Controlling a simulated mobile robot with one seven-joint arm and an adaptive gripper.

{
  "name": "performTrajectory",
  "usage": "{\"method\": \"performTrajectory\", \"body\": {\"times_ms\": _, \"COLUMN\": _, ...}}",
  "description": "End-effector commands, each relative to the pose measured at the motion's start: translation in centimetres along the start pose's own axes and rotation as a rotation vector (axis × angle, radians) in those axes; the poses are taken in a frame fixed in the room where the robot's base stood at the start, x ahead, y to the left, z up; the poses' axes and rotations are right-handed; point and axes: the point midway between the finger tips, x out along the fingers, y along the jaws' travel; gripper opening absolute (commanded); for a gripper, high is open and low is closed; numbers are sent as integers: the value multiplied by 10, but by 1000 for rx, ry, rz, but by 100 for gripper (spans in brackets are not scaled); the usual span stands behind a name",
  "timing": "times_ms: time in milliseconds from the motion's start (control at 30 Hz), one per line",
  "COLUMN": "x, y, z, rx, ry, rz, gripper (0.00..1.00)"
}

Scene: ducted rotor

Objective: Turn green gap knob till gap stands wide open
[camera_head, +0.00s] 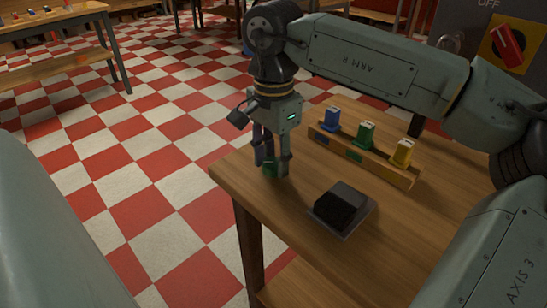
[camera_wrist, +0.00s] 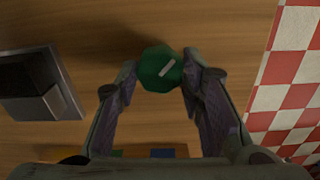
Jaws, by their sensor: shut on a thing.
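The green knob (camera_wrist: 153,76) is faceted and has a short white mark on top, slanting up to the right in the wrist view. It sits at the table's near left corner in the head view (camera_head: 270,169), partly hidden by my fingers. My gripper (camera_head: 271,160) points straight down over it and is shut on it. In the wrist view one finger of my gripper (camera_wrist: 160,78) stands on each side of the knob. A black block on a grey plate (camera_head: 352,227) lies on the table right of the knob; it shows at the left in the wrist view (camera_wrist: 68,92).
A wooden rack (camera_head: 350,157) behind holds a blue (camera_head: 331,119), a green (camera_head: 364,134) and a yellow piece (camera_head: 403,153). A red switch (camera_head: 508,44) on a yellow plate, below "OFF", is at upper right. The table edge (camera_head: 224,180) is close left of the knob.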

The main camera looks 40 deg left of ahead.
Motion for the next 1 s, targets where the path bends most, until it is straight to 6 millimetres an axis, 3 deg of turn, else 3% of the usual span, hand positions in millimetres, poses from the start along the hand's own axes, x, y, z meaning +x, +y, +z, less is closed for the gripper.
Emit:
{"method": "performTrajectory", "body": {"times_ms": 600, "x": 0, "y": 1, "z": 0, "rx": 537, "ry": 1, "rz": -1, "gripper": 8}}
{"method": "performTrajectory", "body": {"times_ms": 1000, "x": 0, "y": 1, "z": 0, "rx": 697, "ry": 1, "rz": 0, "gripper": 8}}
